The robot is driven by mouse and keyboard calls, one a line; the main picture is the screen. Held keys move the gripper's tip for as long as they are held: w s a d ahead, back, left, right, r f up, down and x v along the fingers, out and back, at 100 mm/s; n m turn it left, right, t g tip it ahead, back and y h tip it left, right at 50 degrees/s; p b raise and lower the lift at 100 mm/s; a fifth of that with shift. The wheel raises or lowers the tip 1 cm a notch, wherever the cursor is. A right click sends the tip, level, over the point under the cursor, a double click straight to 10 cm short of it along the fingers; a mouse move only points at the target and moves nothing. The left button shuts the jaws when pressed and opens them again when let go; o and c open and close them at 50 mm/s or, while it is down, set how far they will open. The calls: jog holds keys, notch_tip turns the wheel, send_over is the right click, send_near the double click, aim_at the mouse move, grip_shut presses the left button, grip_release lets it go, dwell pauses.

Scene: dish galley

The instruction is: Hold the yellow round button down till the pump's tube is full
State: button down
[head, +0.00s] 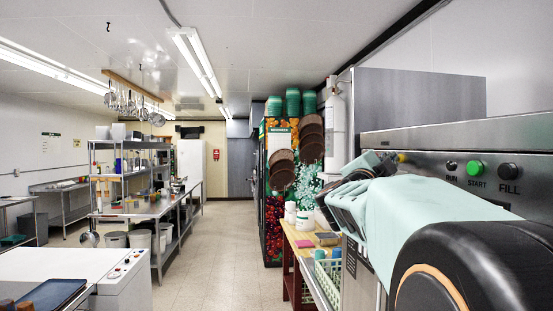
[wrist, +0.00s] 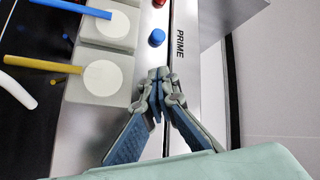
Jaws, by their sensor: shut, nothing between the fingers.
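My gripper (wrist: 158,74) is shut and empty, its fingertips together over the steel panel in the wrist view. They are just below the blue round button (wrist: 157,37) and apart from it. No yellow button shows there; the fingertips may hide it. In the head view a small yellow spot (head: 402,157), perhaps the button, shows on the panel beside my arm. The yellow tube (wrist: 42,63) runs to a pale pump block with a white round face (wrist: 101,78). I cannot tell how full the tube is, nor whether the fingertips touch anything.
A red button (wrist: 159,3) lies beyond the blue one, near the word PRIME. A blue tube (wrist: 70,8) and a white tube (wrist: 17,89) lie beside the yellow one. The panel also bears a green START button (head: 476,168) and a black FILL button (head: 508,170).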

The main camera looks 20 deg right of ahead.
jog(key=shift+w+a, duration=0.15)
jog(key=shift+a, duration=0.65)
jog(key=shift+w+a+p, duration=0.2)
jog(key=shift+a, duration=0.6)
jog(key=shift+w+a+p, duration=0.2)
jog(key=shift+a, duration=0.65)
jog(key=shift+w+a+p, duration=0.2)
jog(key=shift+a, duration=0.6)
